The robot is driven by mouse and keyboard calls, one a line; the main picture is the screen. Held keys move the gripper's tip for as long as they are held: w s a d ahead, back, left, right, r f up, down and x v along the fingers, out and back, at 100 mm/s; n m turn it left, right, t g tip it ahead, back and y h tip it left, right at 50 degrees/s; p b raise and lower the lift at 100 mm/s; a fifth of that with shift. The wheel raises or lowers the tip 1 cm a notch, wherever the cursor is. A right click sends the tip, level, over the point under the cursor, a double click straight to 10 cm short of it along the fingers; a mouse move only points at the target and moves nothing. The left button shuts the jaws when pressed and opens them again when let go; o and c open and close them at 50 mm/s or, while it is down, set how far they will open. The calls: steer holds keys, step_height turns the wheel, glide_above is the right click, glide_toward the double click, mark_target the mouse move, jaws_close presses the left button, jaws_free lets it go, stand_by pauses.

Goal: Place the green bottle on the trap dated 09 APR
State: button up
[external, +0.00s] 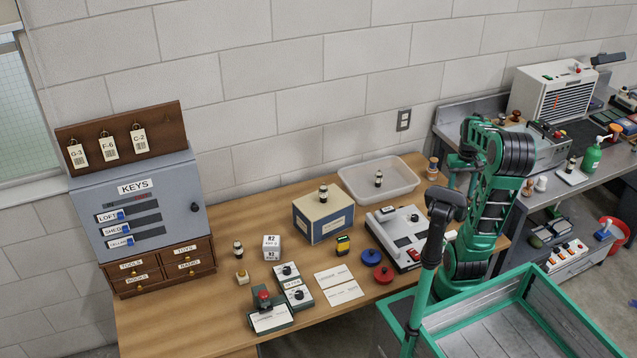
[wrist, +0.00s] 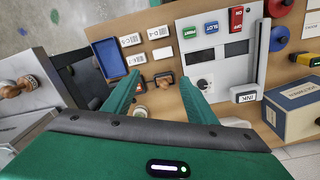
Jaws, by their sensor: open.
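A green bottle (external: 591,155) with a pale pump top stands upright on the grey bench at the right in the external view. I cannot make out a date reading 09 APR on anything in either view, so I cannot tell which thing is that trap. My gripper (wrist: 160,78) is open in the wrist view, its two green fingers apart with nothing held. The green bottle does not show in the wrist view. In the external view my arm hides part of the grey bench.
On the wooden desk stand a blue and cream box (external: 324,222), a clear tub (external: 350,192), a button panel (external: 410,252) and a key cabinet (external: 140,213). A white heater-like unit (external: 553,95) stands on the grey bench. A red-rimmed bin (external: 612,229) is at the far right.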

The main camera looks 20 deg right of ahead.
steer(key=s+a+f+m, duration=0.2)
steer(key=s+a, duration=0.3)
steer(key=s, duration=0.5)
steer(key=shift+a+f+y, duration=0.15)
steer(key=shift+f+y, duration=0.15)
steer(key=shift+f, duration=0.25)
steer(key=shift+w, duration=0.1)
